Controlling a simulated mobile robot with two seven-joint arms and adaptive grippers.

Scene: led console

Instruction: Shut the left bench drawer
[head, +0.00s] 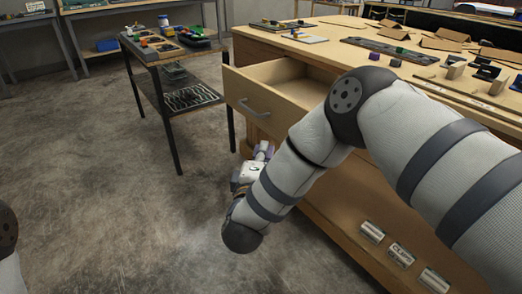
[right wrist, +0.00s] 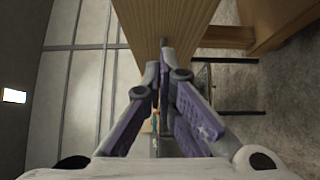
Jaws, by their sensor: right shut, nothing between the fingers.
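The left bench drawer (head: 247,104) is pulled out from the wooden bench (head: 262,47). Its front carries a grey bar handle (head: 256,109), and its inside shows from above. My right gripper (head: 264,150) is below and slightly right of the handle, low in front of the bench, partly hidden by my forearm. In the right wrist view its purple-padded fingers (right wrist: 165,48) are together at the tips and empty. A wooden panel (right wrist: 165,18), which looks like the drawer, lies just beyond the tips; I cannot tell whether they touch it. My left gripper is out of view.
A dark side table (head: 160,55) with tools and trays stands left of the drawer. Flat boards and small parts lie on the bench top. Several silver cylinders (head: 401,254) sit on the lower shelf. The floor (head: 110,210) in front is clear.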

